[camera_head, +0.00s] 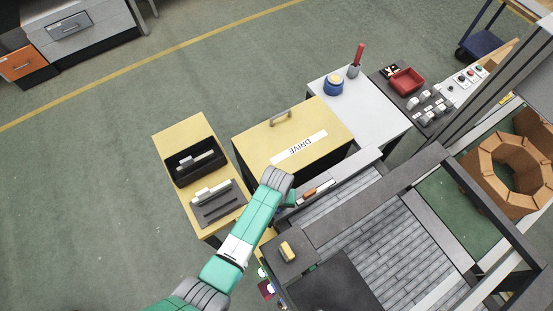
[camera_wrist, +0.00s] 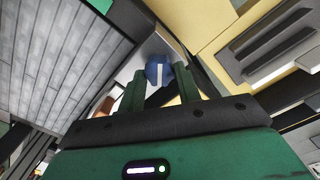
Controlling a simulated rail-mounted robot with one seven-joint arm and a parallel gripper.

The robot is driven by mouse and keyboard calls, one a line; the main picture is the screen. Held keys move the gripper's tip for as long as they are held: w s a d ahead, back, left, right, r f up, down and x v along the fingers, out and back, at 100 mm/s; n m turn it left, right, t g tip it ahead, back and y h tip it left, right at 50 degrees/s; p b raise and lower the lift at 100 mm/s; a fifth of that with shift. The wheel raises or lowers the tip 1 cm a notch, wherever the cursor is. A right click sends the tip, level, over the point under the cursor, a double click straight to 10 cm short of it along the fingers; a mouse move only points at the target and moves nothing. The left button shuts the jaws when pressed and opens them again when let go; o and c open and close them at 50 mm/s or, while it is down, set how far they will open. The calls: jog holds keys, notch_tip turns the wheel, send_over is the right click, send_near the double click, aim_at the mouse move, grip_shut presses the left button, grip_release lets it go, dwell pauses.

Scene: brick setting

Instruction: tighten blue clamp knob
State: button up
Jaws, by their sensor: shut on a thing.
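The blue clamp knob (camera_wrist: 156,68) is round with a white line on its face. In the wrist view it sits between the tips of the two green fingers of my gripper (camera_wrist: 160,83), which is shut on it. The white line runs nearly upright in that view. In the head view my green and white arm reaches to the edge of the machine frame, and my gripper (camera_head: 289,199) is partly hidden by my grey wrist. The knob cannot be seen in the head view.
A yellow cabinet labelled DRIVE (camera_head: 263,145) stands just behind my gripper. A yellow bench (camera_head: 166,133) with dark holders is at left. The grey machine frame (camera_head: 385,187) surrounds a brick-patterned bed at right. A white table (camera_head: 378,128) carries a blue pot (camera_head: 334,88).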

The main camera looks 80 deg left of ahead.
jog(key=m+p, duration=0.1)
jog(key=m, duration=0.2)
jog(key=shift+r+m, duration=0.1)
jog(key=shift+m, duration=0.2)
jog(key=m, duration=0.3)
jog(key=shift+m, duration=0.3)
jog(key=m+p, duration=0.1)
jog(key=m, duration=0.5)
jog(key=shift+m, duration=0.3)
jog(key=o, duration=1)
jog(key=shift+c, duration=0.2)
notch_tip(320, 180, up, 8)
jog(key=shift+f+p, duration=0.15)
jog(key=shift+p, duration=0.15)
